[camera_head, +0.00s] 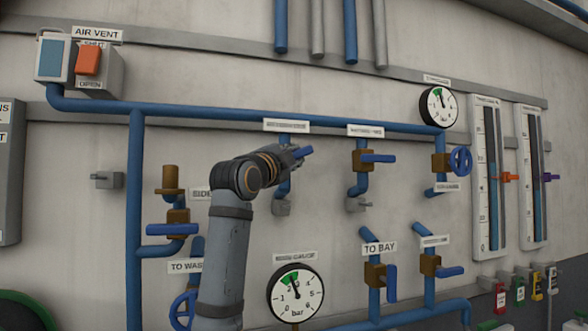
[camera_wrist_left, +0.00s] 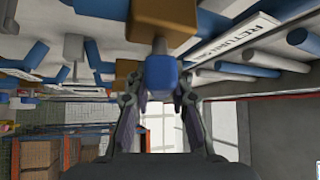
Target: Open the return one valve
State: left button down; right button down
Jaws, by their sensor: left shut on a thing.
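The return one valve has a brown body (camera_wrist_left: 165,18) and a blue lever (camera_wrist_left: 160,72) in the left wrist view. In the head view the lever's blue end (camera_head: 305,151) sticks out to the right of my left gripper (camera_head: 293,156), below a small label (camera_head: 287,126). The gripper and arm hide most of the valve body there. My left gripper (camera_wrist_left: 160,88) is shut on the lever, with a finger on each side. My right gripper is not in view.
A similar valve (camera_head: 362,157) with a lever pointing right is close by on the right. A pressure gauge (camera_head: 295,292) and more valves sit below. A blue pipe (camera_head: 230,113) runs above. The air vent switch box (camera_head: 97,72) is at upper left.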

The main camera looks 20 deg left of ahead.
pick_arm(q)
jog(key=n+t+b, duration=0.1)
jog(key=n+t+y+b, duration=0.1)
jog(key=n, duration=0.1)
jog(key=shift+w+d+f, duration=0.1)
jog(key=shift+f, duration=0.3)
jog(key=n+t+y+b, duration=0.1)
jog(key=n+y, duration=0.1)
jog(key=n, duration=0.1)
jog(key=shift+r+n+t+y, duration=0.1)
jog(key=shift+n+t+y, duration=0.2)
jog(key=shift+n+y, duration=0.1)
jog(key=n+y, duration=0.3)
jog(key=n, duration=0.1)
jog(key=shift+r+t+y, duration=0.1)
jog(key=shift+t+y, duration=0.2)
jog(key=shift+t, duration=0.1)
jog(key=shift+n+g+y, duration=0.4)
jog(key=shift+n+y, duration=2.6)
jog(key=shift+n, duration=0.4)
jog(key=shift+n+y, duration=0.5)
jog(key=shift+n, duration=0.1)
jog(key=c, duration=1.2)
grip_release()
jog(key=shift+r, duration=0.1)
jog(key=shift+s, duration=0.2)
